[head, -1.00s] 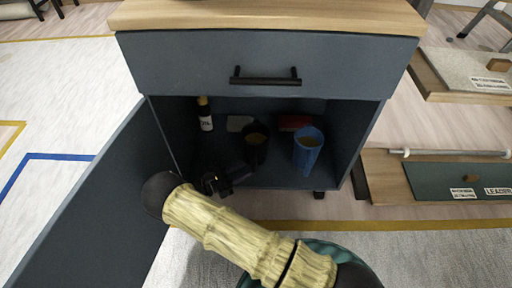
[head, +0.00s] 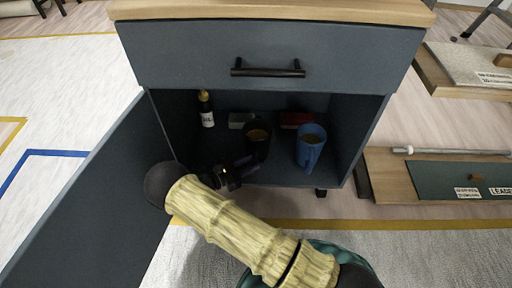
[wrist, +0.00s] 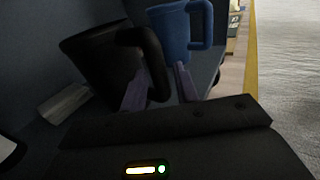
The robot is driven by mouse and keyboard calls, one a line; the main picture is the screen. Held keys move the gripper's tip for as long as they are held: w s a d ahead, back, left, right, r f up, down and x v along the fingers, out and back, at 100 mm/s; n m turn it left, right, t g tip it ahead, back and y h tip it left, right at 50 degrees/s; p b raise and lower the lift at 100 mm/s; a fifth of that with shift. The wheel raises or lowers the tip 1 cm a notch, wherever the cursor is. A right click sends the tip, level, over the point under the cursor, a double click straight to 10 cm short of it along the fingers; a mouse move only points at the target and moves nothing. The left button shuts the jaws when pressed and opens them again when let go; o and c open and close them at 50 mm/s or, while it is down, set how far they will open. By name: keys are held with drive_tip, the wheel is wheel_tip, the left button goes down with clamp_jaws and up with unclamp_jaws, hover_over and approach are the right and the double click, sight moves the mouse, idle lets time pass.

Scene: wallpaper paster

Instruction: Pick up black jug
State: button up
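The black jug (head: 257,141) stands on the floor of the open cabinet compartment, left of a blue jug (head: 310,147). In the wrist view the black jug (wrist: 100,62) appears tilted, with its curved handle (wrist: 155,65) towards me. My gripper (head: 240,170) is low inside the compartment, at the near left of the black jug. In the wrist view the two purplish fingers of my gripper (wrist: 160,90) are spread apart, and the handle's lower part lies between them. I cannot tell whether either finger touches it.
The blue jug (wrist: 172,30) is close beyond the handle. The open door (head: 95,200) bounds the left; the drawer (head: 270,55) is above.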

drive_tip(key=b+x, duration=0.1)
drive_tip(key=x, duration=0.1)
drive_tip(key=b+x, duration=0.2)
drive_tip(key=shift+w+f, duration=0.1)
drive_tip(key=shift+f, duration=0.3)
drive_tip(key=shift+w+d+r, duration=0.15)
drive_tip(key=shift+d+r, duration=0.05)
drive_tip(key=shift+d, duration=0.05)
drive_tip(key=shift+c, duration=0.2)
drive_tip(key=shift+r, duration=0.1)
clamp_jaws()
